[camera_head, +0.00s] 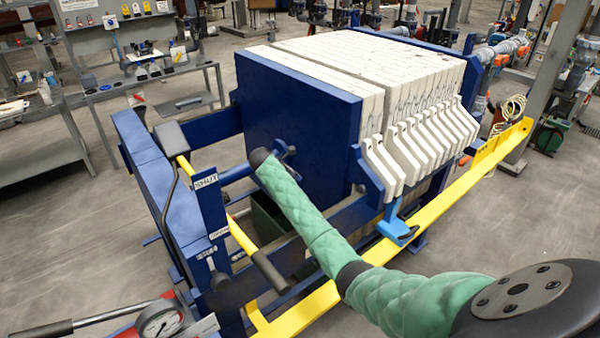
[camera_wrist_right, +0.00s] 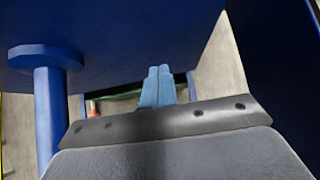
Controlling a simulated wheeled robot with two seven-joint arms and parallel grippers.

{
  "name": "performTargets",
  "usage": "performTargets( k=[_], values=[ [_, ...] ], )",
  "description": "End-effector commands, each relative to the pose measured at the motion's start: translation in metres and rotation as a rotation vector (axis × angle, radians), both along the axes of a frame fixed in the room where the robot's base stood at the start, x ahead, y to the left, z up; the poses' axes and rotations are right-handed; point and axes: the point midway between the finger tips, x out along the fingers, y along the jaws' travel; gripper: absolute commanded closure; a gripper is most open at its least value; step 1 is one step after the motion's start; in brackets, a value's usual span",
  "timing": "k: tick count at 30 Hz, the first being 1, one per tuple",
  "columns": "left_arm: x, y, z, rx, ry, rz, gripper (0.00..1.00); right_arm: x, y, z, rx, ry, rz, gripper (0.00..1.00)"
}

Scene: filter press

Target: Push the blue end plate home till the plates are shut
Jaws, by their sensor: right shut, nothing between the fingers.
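The blue end plate (camera_head: 295,110) stands upright at the near end of the pack of white filter plates (camera_head: 400,65). The plates look close together, with a narrow dark line behind the first few. My right arm reaches in from the lower right to the end plate's near face. My right gripper (camera_head: 288,151) is at that face, small and partly hidden by my wrist. In the right wrist view its blue fingers (camera_wrist_right: 158,76) are together and empty, below a broad blue surface; contact cannot be told. My left gripper is out of view.
A blue end frame (camera_head: 160,200) with a "SHUT" label (camera_head: 206,182) and a black-gripped yellow lever (camera_head: 255,250) stands left of my arm. A yellow rail (camera_head: 445,200) runs along the right side. A pump gauge (camera_head: 160,322) is at the lower left.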

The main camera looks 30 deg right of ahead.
Motion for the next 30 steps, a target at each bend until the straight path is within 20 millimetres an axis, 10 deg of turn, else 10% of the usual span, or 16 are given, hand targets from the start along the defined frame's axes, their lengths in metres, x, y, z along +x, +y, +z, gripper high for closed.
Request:
performTargets(
  k=[30],
  values=[
    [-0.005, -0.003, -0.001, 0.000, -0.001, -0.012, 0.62, 0.009, -0.100, -0.077, 0.020, 0.007, -0.002, 1.00]
  ],
)
